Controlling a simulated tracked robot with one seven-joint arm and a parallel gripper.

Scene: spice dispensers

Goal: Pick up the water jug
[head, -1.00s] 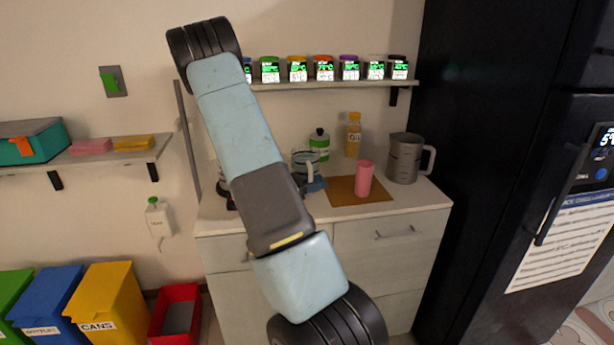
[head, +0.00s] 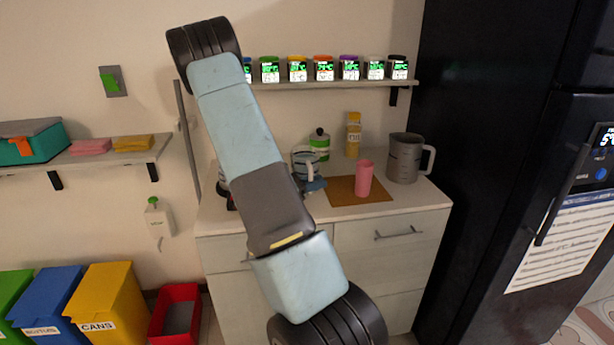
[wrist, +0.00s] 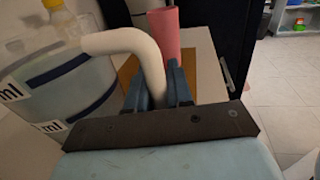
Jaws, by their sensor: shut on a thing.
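The water jug is a clear container with blue bands and "ml" labels. It fills the left of the wrist view (wrist: 72,88) and has a thick white handle (wrist: 128,40). My gripper (wrist: 160,84) is shut on this handle, with one dark blue finger on each side of it. In the head view the jug (head: 303,158) stands at the back of the counter, partly hidden behind my arm. Its base is hidden, so I cannot tell whether it touches the counter.
A pink cup (head: 364,179) stands on a brown mat (head: 341,192) to the right of the jug. A grey pitcher (head: 404,160) stands farther right. An oil bottle (head: 353,138) and a green-labelled bottle (head: 320,144) are behind. A shelf (head: 340,84) with spice jars hangs above.

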